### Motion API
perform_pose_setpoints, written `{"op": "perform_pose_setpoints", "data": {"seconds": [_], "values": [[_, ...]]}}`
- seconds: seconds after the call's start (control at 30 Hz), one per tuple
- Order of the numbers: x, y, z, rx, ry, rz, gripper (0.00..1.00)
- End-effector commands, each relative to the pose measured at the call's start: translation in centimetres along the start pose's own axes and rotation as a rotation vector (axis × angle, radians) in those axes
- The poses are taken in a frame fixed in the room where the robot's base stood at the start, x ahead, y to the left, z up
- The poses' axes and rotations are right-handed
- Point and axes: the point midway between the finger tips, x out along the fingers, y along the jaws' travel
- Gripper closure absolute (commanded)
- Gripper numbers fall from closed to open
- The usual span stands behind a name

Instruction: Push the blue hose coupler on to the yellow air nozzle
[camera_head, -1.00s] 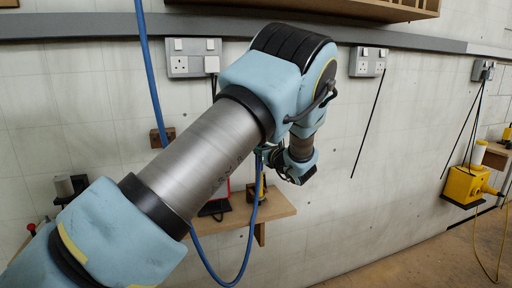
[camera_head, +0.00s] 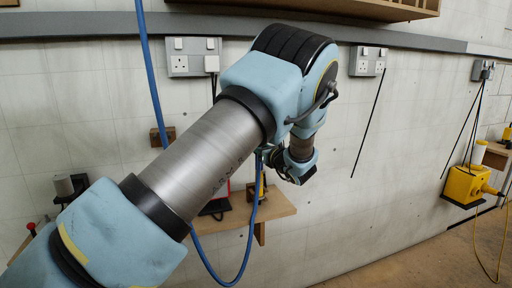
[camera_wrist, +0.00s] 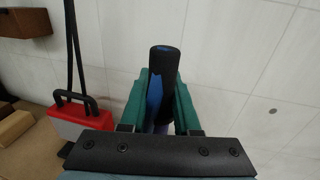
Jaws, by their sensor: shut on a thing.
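In the wrist view my gripper (camera_wrist: 160,103) has its green fingers shut on the blue hose coupler (camera_wrist: 154,95), a blue piece with a black round end (camera_wrist: 164,58) that points away from the camera. In the head view the blue hose (camera_head: 149,70) hangs from above, loops low and rises to my wrist. My fingers are mostly hidden there behind my arm. A small yellow and dark thing (camera_head: 263,187) shows below my wrist by the shelf; I cannot tell whether it is the yellow air nozzle. No yellow nozzle shows in the wrist view.
A wooden shelf (camera_head: 280,206) is fixed to the wall below my wrist. A red and grey box with a black handle (camera_wrist: 75,116) stands left of my gripper. A yellow machine (camera_head: 464,185) stands far right. The wall right of my gripper is clear.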

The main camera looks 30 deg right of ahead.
Motion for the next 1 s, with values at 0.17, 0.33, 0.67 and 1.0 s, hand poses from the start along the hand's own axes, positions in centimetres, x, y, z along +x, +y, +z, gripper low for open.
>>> {"op": "perform_pose_setpoints", "data": {"seconds": [0.17,0.33,0.67,1.0], "values": [[-0.1,0.1,-0.5,0.005,0.008,-0.001,0.58],[-0.1,0.0,-0.5,0.005,0.008,-0.001,0.39],[-0.1,0.0,-0.5,0.005,0.008,-0.001,0.35],[-4.8,-0.1,-0.7,0.004,0.008,-0.004,0.35]]}}
